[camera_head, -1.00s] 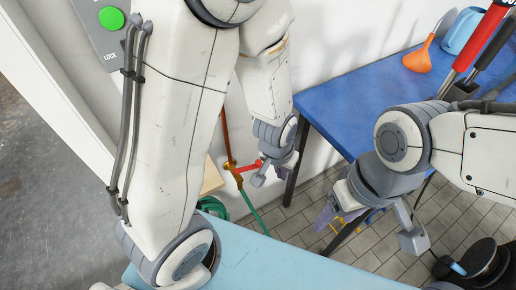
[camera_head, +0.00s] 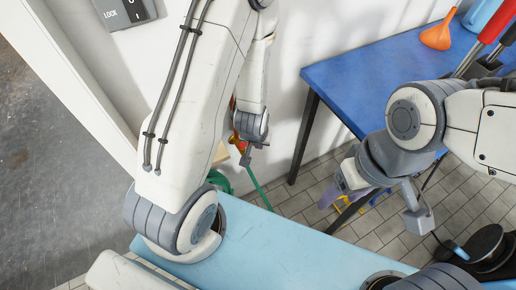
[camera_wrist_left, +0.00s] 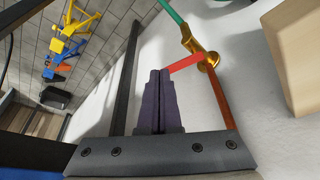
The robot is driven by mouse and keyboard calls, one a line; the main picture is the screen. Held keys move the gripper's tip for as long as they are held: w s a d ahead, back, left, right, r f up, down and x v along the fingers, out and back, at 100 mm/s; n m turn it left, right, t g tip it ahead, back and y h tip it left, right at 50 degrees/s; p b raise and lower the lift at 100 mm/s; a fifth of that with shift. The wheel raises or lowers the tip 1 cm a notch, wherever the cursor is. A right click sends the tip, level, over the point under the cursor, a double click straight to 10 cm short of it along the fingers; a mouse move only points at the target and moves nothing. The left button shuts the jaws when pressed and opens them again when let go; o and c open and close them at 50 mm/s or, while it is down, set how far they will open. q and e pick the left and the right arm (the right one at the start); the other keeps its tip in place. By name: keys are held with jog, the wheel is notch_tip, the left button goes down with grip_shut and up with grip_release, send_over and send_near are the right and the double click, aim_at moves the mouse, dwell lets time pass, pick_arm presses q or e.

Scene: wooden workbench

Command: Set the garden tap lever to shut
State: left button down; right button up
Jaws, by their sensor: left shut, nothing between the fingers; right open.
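The garden tap (camera_wrist_left: 208,58) is brass, on a copper pipe (camera_wrist_left: 220,100) by the wall, with a green hose (camera_wrist_left: 174,12) leading off it. Its red lever (camera_wrist_left: 187,63) sticks out sideways from the tap, across the pipe's line, towards my left fingertips in the left wrist view. My left gripper (camera_wrist_left: 159,72) is shut and empty, its tips right by the lever's free end; I cannot tell whether they touch. In the head view my left gripper (camera_head: 246,158) hides most of the tap and lever. My right gripper (camera_head: 370,205) is open and empty, over the tiled floor.
A blue table (camera_head: 370,70) stands at the right, with an orange funnel (camera_head: 438,36) on it. A light-blue surface (camera_head: 270,235) lies in front. A wooden block (camera_wrist_left: 298,55) is near the tap. A dark table leg (camera_wrist_left: 123,80) passes beside my left gripper.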

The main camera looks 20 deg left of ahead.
pick_arm(q)
jog(key=w+a+f+b, duration=0.1)
jog(key=w+f+b, duration=0.3)
jog(key=w+f, duration=0.2)
jog(key=shift+f, duration=0.3)
pick_arm(e)
jog(key=shift+f, duration=2.65)
